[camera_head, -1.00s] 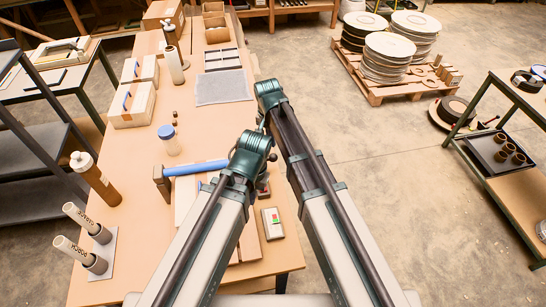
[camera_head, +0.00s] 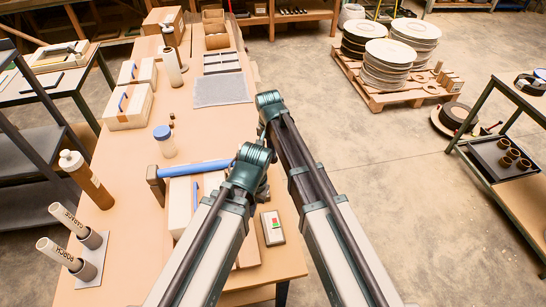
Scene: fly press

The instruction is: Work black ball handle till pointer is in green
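I cannot make out a black ball handle, a pointer or a green zone in the head view. My two arms rise from the bottom edge, and their teal joints fill the middle of the view. Both grippers are hidden, and so is whatever lies behind the arms. A pale panel (camera_head: 181,206) lies on the bench (camera_head: 214,125) left of my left arm, partly covered by that arm. A small grey box with a red and a green mark (camera_head: 272,228) sits near the bench's right edge.
A hammer-like tool with a blue handle (camera_head: 197,168) lies left of my arms. A pallet (camera_head: 385,88) with stacked discs and a trolley (camera_head: 520,190) stand to the right.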

